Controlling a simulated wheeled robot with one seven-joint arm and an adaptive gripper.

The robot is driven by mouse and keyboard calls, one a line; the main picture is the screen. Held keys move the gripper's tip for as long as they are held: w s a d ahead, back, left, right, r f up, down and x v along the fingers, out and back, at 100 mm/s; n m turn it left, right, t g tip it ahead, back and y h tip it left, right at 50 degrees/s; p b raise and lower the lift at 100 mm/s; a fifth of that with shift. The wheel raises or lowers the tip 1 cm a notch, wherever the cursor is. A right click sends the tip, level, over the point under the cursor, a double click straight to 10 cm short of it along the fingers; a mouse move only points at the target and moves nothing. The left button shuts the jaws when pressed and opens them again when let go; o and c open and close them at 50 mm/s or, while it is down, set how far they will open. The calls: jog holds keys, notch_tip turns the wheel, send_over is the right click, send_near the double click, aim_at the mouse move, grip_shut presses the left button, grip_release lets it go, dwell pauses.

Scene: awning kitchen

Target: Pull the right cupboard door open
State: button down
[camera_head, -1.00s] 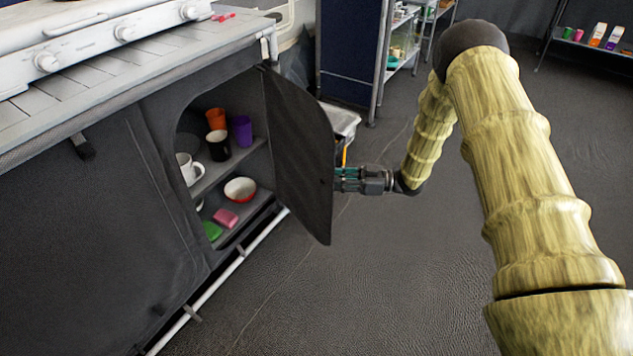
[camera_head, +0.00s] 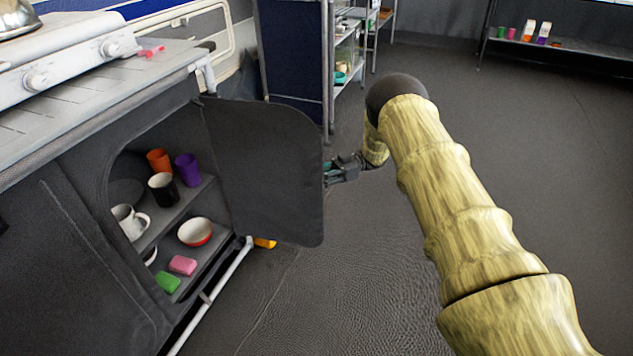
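The right cupboard door (camera_head: 262,165) is a dark grey panel with rounded corners. It stands wide open, swung out to the right of its opening. Inside the cupboard (camera_head: 120,165), cups, a bowl and small blocks show on two shelves. My gripper (camera_head: 328,172) is at the door's free right edge, about mid-height. Its fingertips are partly hidden at or behind that edge, so I cannot tell whether they are closed on it.
A white stove (camera_head: 60,70) stands on the counter (camera_head: 100,85) above the cupboard. A dark blue cabinet (camera_head: 290,55) and shelf racks (camera_head: 350,60) stand behind the door. A yellow-orange thing (camera_head: 264,243) lies below the door. The floor (camera_head: 520,190) at right is clear.

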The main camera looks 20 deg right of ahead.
aim_at(293, 181)
jog(key=shift+w+a+r, duration=0.25)
jog(key=shift+w+a, duration=0.2)
jog(key=shift+a, duration=0.35)
jog(key=c, duration=1.6)
grip_release()
jog(key=o, duration=0.4)
jog(key=shift+w+a+g, duration=0.1)
jog(key=shift+a+g, duration=0.2)
jog(key=shift+a, duration=0.1)
jog(key=shift+o, duration=1.1)
jog(key=shift+a+r, duration=0.1)
jog(key=shift+a, duration=0.25)
jog(key=shift+d, duration=0.6)
jog(key=shift+c, duration=1.3)
jog(key=shift+s, duration=0.2)
jog(key=shift+c, duration=1.4)
jog(key=shift+f, duration=0.2)
jog(key=shift+o, duration=0.2)
jog(key=shift+d, duration=0.1)
